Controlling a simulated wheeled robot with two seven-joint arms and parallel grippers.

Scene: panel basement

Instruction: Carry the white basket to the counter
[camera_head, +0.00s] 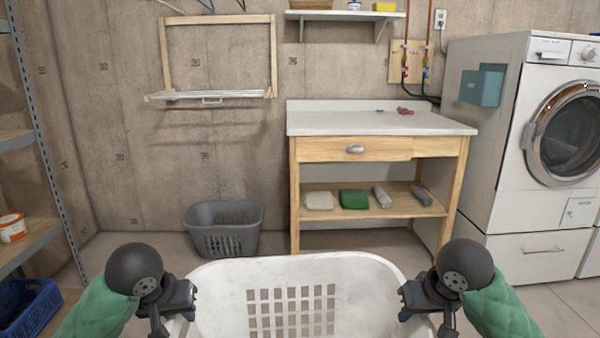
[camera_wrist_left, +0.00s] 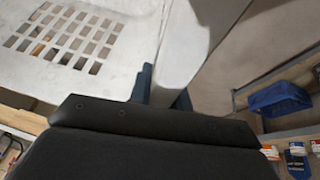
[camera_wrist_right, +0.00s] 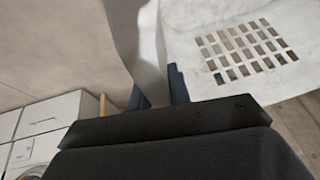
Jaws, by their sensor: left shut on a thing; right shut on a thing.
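The white basket (camera_head: 235,285) is at the bottom middle of the head view, between my two grippers. My left gripper (camera_head: 190,300) is shut on its left rim; the left wrist view shows the basket wall (camera_wrist_left: 125,50) between the fingers (camera_wrist_left: 160,90). My right gripper (camera_head: 405,300) is shut on the right rim, and the right wrist view shows the wall (camera_wrist_right: 190,30) between the fingers (camera_wrist_right: 160,92). The counter (camera_head: 350,122) is a white-topped wooden table against the back wall, ahead of the basket. Whether the basket touches the floor is hidden.
A small pink item (camera_head: 404,111) lies on the counter, otherwise mostly clear. A grey basket (camera_head: 222,240) stands on the floor left of the counter. A washing machine (camera_head: 490,190) is at right. Metal shelving (camera_head: 45,150) and a blue crate (camera_head: 40,312) are at left.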

